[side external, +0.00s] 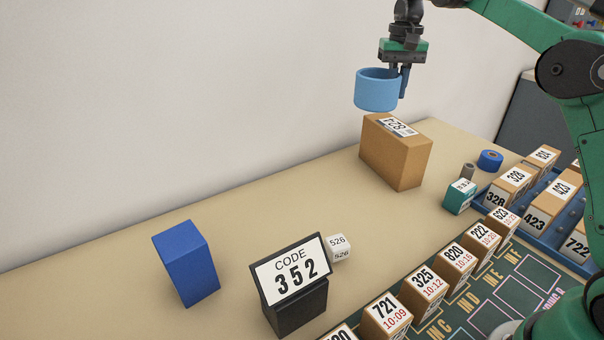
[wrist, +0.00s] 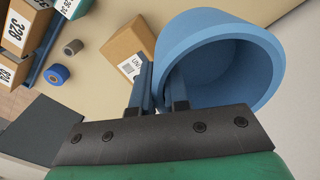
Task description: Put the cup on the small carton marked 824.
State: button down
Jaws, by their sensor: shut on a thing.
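The light blue cup (side external: 376,91) is held upright in the air by my gripper (side external: 399,80), which is shut on the cup's wall. In the side view the cup is above the cardboard carton marked 824 (side external: 398,160) and a little left of its middle, with a gap between them. In the wrist view the cup (wrist: 228,50) fills the upper right, with my gripper's fingers (wrist: 163,88) at its wall. The carton (wrist: 122,52) shows below it to the left, its label partly hidden by a finger.
A blue tape roll (side external: 490,160), a small grey cylinder (side external: 468,171) and a teal box (side external: 459,197) lie right of the carton. A row of numbered boxes (side external: 425,289) stands in front. A blue block (side external: 187,263) and a code sign (side external: 290,280) stand left.

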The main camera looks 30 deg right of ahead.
jog(key=s+d+m, duration=0.4)
jog(key=s+d, duration=0.1)
jog(key=d, duration=0.4)
notch_tip(320, 180, down, 8)
jog(key=shift+d, duration=0.3)
jog(key=shift+f, duration=0.15)
jog(key=c, duration=0.9)
grip_release()
